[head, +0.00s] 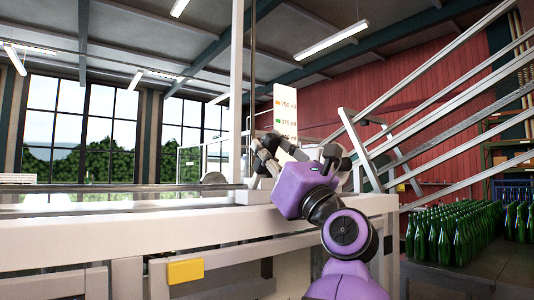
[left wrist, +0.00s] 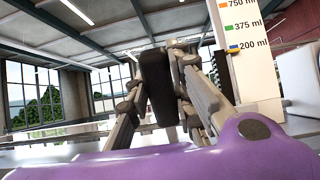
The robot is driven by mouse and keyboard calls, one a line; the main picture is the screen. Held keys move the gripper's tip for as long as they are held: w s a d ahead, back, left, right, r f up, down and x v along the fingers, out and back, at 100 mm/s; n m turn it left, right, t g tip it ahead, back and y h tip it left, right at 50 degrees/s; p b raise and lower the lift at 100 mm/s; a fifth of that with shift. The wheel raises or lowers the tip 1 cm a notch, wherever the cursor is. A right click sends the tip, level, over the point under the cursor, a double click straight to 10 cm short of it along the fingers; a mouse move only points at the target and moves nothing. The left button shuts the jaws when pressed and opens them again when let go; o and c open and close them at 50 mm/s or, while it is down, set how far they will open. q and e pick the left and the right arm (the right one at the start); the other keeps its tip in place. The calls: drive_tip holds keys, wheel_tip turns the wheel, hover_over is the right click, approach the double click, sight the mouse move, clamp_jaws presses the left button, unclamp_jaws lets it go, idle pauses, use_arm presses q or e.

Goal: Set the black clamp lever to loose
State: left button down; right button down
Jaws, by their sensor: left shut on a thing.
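My left gripper (head: 264,152) reaches over the white machine bench in the head view, at the foot of an upright post. In the left wrist view the black clamp lever (left wrist: 157,88) stands upright between its fingers, and the gripper is shut on it. In the head view the fingers mostly hide the lever, and I cannot make out its setting. A white scale plate (head: 285,108) with coloured marks for 750 ml and 375 ml rises behind the gripper. In the left wrist view the plate (left wrist: 255,75) also shows a blue 200 ml mark. My right gripper is not in view.
The white bench (head: 130,238) runs across the front, with a yellow block (head: 185,271) on its face. Sloping metal rails (head: 440,105) rise at the right. Rows of green bottles (head: 450,232) stand on a dark surface below them.

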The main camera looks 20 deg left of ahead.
use_arm(q)
drive_tip(key=c, duration=1.5)
unclamp_jaws()
drive_tip(key=v, duration=1.2)
drive_tip(key=shift+s+d+r, duration=0.1)
